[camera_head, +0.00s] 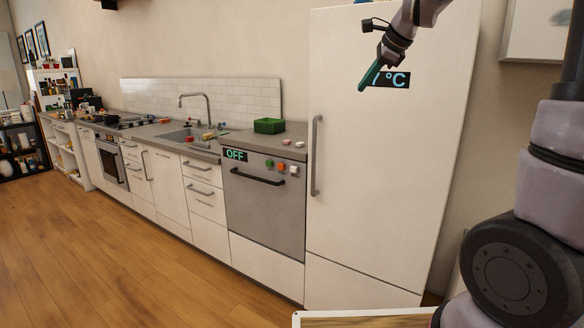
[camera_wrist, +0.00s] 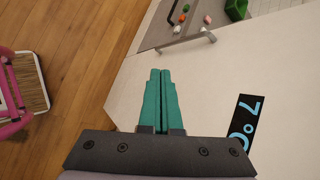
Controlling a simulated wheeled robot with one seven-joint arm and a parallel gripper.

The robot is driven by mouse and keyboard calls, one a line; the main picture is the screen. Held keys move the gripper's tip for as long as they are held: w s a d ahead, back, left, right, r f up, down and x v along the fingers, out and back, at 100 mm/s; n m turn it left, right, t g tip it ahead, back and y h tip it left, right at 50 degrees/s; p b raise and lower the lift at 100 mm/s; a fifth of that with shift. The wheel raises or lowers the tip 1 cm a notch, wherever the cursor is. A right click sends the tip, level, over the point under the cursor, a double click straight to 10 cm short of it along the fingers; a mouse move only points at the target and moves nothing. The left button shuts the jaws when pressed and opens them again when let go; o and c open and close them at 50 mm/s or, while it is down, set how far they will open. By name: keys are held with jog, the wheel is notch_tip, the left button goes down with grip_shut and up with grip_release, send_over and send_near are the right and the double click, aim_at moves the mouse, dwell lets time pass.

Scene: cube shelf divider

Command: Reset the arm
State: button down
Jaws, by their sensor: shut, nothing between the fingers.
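My gripper (camera_head: 366,80) is raised in front of the upper part of the white fridge (camera_head: 375,180) in the head view. In the wrist view my gripper (camera_wrist: 160,75) has both green fingers side by side, shut and empty. I cannot tell the gap between my fingertips and the fridge door.
A dishwasher (camera_head: 268,213) with an "OFF" display and coloured knobs stands left of the fridge. The counter above holds a green box (camera_head: 269,126). A sink (camera_head: 185,136) and stove lie farther left. The wooden floor (camera_head: 90,255) at left is clear. A pink object (camera_wrist: 15,100) shows at the wrist view's left edge.

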jog(key=s+d+f+n+h, duration=0.1)
jog(key=s+d+n, duration=0.1)
jog(key=s+n, duration=0.5)
jog(key=s+d+f+n+h, duration=0.1)
jog(key=s+n, duration=0.7)
jog(key=s, duration=1.2)
jog(key=shift+d+f, duration=0.65)
jog(key=shift+d, duration=0.3)
